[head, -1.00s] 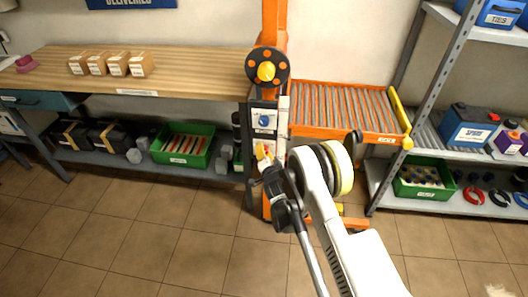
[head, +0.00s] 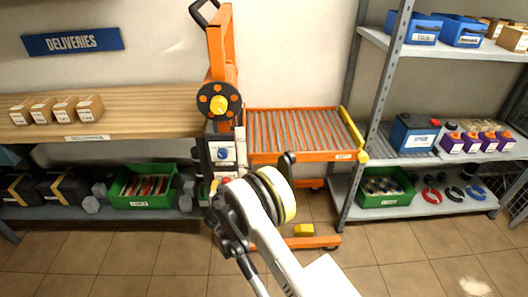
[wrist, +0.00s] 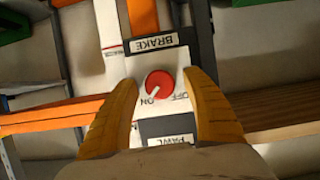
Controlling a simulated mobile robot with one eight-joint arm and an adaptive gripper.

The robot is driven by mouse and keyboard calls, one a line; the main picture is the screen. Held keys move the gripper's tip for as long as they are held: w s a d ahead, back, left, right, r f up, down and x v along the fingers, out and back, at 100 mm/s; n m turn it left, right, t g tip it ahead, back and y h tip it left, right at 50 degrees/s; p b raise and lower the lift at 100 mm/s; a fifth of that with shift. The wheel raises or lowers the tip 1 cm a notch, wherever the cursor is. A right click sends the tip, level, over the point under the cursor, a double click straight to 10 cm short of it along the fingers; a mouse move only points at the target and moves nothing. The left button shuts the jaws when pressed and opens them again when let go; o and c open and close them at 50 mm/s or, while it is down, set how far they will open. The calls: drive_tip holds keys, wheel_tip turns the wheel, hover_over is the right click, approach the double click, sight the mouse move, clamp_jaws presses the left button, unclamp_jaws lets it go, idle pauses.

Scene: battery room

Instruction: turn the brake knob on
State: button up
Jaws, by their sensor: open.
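The red round brake knob (wrist: 160,83) sits on a white panel, under a black BRAKE label (wrist: 155,43) that appears upside down in the wrist view. Its white pointer mark slants down-left, toward the ON print; OFF is printed to the lower right. My gripper (wrist: 161,79) is open, its two orange-yellow fingers on either side of the knob, with visible gaps. In the head view, the panel is on the orange lifter (head: 222,55), below a blue knob (head: 224,154). My arm hides much of the panel's lower part and my fingers.
A PAWL label (wrist: 170,140) is near my palm. A wooden bench (head: 150,123) stands left of the lifter. An orange roller bed (head: 300,130) is right of it, then a grey shelf rack (head: 380,110).

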drive_tip(key=n+h, duration=0.2)
drive_tip(key=n, duration=0.2)
drive_tip(key=shift+a+f+h, duration=0.1)
drive_tip(key=shift+a+h, duration=0.05)
drive_tip(key=shift+h, duration=0.25)
drive_tip(key=s+a+r+n+p, duration=0.15)
drive_tip(key=s+r+p, duration=0.3)
drive_tip(key=s, duration=0.55)
drive_tip(key=d+r+m+g+h+b, duration=0.1)
drive_tip(key=d+r+g, duration=0.3)
drive_tip(key=d+r, duration=1.4)
drive_tip(key=shift+w+r+m+b, duration=0.15)
drive_tip(key=shift+r+m+b, duration=0.55)
drive_tip(key=shift+r, duration=0.7)
